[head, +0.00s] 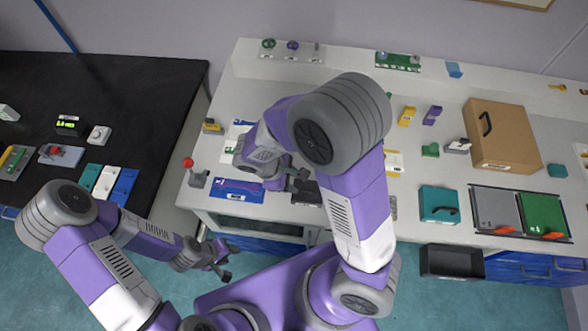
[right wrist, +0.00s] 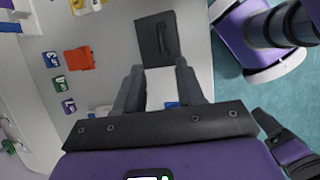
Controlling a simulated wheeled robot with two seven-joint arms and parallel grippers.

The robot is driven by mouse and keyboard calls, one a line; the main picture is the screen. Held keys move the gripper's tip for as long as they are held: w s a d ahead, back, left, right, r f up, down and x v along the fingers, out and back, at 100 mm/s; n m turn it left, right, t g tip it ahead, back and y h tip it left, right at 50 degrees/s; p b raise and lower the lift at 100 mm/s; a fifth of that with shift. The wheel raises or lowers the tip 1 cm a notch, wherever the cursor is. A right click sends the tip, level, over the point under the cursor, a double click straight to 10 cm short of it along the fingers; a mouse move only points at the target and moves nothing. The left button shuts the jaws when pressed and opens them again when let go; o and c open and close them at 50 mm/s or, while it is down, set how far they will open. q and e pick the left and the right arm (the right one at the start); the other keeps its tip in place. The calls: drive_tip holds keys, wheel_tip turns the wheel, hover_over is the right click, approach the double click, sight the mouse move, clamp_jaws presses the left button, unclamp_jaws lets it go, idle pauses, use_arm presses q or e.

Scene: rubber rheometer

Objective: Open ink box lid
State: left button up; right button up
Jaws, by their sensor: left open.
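A dark flat box (head: 306,192), which looks like the ink box, lies near the front edge of the white counter. In the right wrist view it is a dark box with a bar handle (right wrist: 155,38) on its top, and its lid looks shut. My right gripper (head: 294,181) is over the counter at the box's left. In the right wrist view its two fingers (right wrist: 158,84) are apart and empty, with the box just beyond their tips; I cannot tell the height gap. My left gripper (head: 220,262) is open and empty, low in front of the counter. My right arm hides part of the counter.
A blue panel (head: 237,190) and a red-knobbed lever (head: 196,174) are left of the box. A teal handled box (head: 438,204), a brown handled box (head: 502,135) and a grey and green tray (head: 545,215) stand at the right. A black open bin (head: 452,262) is in front.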

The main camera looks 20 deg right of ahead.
sight(305, 190)
drive_tip(key=b+x, duration=0.1)
drive_tip(key=x, duration=0.6)
drive_tip(key=shift+s+f, duration=0.15)
drive_tip(key=shift+f, duration=0.05)
clamp_jaws()
